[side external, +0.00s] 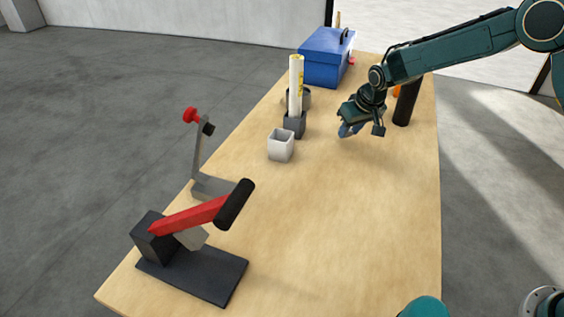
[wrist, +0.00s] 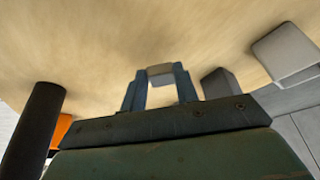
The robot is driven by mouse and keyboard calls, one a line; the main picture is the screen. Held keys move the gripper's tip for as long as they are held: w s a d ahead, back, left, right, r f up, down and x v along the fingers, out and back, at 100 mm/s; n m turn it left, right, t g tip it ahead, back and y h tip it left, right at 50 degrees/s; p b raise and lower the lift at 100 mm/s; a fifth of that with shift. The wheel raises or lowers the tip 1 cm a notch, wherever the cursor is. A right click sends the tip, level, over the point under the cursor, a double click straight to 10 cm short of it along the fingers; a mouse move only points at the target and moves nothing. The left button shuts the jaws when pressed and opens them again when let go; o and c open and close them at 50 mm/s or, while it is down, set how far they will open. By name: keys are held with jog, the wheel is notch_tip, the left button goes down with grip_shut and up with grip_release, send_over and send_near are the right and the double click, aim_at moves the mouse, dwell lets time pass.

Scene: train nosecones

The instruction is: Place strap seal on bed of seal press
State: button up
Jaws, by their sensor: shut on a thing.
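My gripper (side external: 348,131) is over the far right part of the wooden table, its fingers pointing down. In the wrist view its two blue fingers are shut on a small grey-tan piece, the strap seal (wrist: 160,69), held at the fingertips. The seal cannot be made out in the side view. A press with a red lever (side external: 190,215), black handle and flat dark base plate (side external: 205,276) stands at the near left of the table, well away from my gripper. It looks like the seal press; its lever slopes up to the right over the base.
A grey bracket with an upright arm and red knob (side external: 191,115) stands behind the press. A white open cup (side external: 281,146), a grey holder (side external: 295,123) with a white roll, a blue toolbox (side external: 323,60) and a black cylinder (side external: 405,103) stand farther back. The table's middle right is clear.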

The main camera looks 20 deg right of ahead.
aim_at(344, 146)
jog(key=shift+f, duration=1.7)
jog(key=shift+f, duration=0.15)
jog(key=o, duration=1)
jog(key=shift+c, duration=0.2)
jog(key=v, duration=1.2)
jog(key=shift+r, duration=0.25)
